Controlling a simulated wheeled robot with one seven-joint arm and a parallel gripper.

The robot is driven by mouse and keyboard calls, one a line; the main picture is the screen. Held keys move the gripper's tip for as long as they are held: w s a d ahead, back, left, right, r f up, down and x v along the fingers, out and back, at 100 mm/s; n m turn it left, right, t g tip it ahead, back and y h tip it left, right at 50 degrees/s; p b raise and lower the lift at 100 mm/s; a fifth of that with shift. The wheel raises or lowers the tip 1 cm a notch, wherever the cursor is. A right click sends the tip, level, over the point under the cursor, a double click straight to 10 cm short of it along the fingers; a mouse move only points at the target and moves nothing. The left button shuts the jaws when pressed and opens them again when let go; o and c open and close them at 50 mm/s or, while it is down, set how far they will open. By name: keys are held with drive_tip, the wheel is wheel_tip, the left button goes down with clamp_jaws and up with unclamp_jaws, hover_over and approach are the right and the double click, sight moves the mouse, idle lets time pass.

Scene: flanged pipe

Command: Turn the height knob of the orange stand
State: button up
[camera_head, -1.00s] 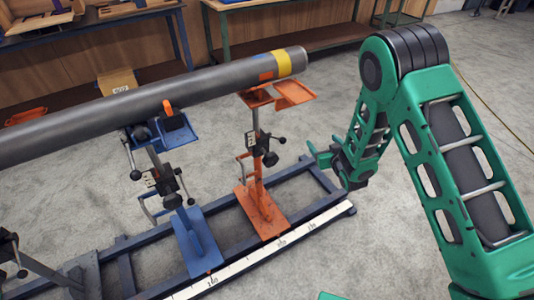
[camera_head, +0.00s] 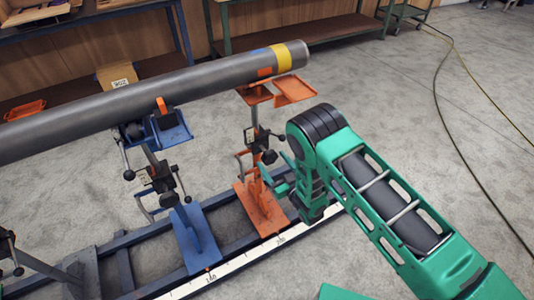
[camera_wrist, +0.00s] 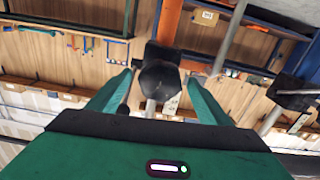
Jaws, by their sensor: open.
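The orange stand (camera_head: 258,212) stands on the floor frame under the pipe's right end, with an orange top plate and an upright post. Dark knobs and a clamp block sit on its post; a black knob (camera_head: 268,156) shows there in the head view. My gripper (camera_head: 274,175) is beside the post, low on its right side. In the wrist view, my gripper (camera_wrist: 162,92) is open, with a finger on each side of a dark knob (camera_wrist: 159,80). Gaps show beside the knob, and I cannot tell whether either finger touches it.
A grey pipe (camera_head: 130,97) with yellow and orange bands lies across the stands. A blue stand (camera_head: 196,243) is to the left. A white scale strip (camera_head: 240,262) runs along the frame's front. Open floor lies to the right, with a cable (camera_head: 440,110).

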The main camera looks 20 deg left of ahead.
sight(266, 153)
drive_tip(key=shift+x, duration=3.1)
drive_tip(key=c, duration=1)
